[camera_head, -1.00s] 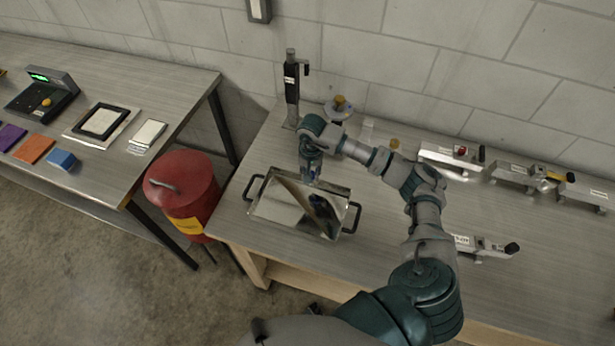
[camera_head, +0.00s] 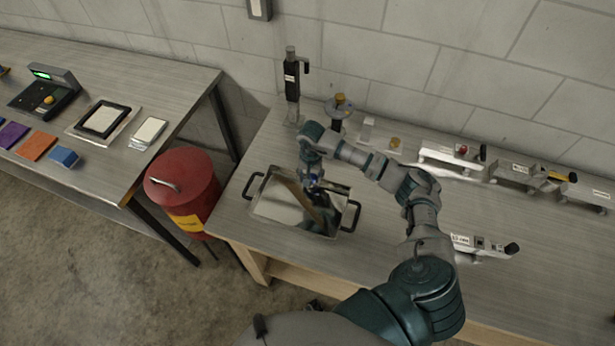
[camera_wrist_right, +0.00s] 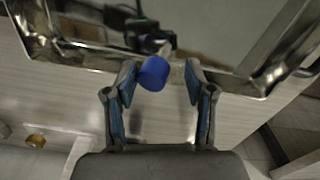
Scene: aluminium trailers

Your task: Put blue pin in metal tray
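The metal tray (camera_head: 280,208) is a shiny, mirror-like tray with dark handles at the left front of the right workbench. My right gripper (camera_head: 313,187) is over the tray's back part, pointing down. In the right wrist view, the blue pin (camera_wrist_right: 153,73) shows its round blue head between the fingertips of my right gripper (camera_wrist_right: 160,78). The fingers stand apart, with a gap between the pin and the right finger. The pin is close to the left finger; touching cannot be told. Its lower end overlaps the tray and its dark reflection. My left gripper is not in view.
Metal fixtures (camera_head: 450,158) line the bench's back right. A red bin (camera_head: 183,190) stands between the benches. The left bench holds coloured blocks and a scale.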

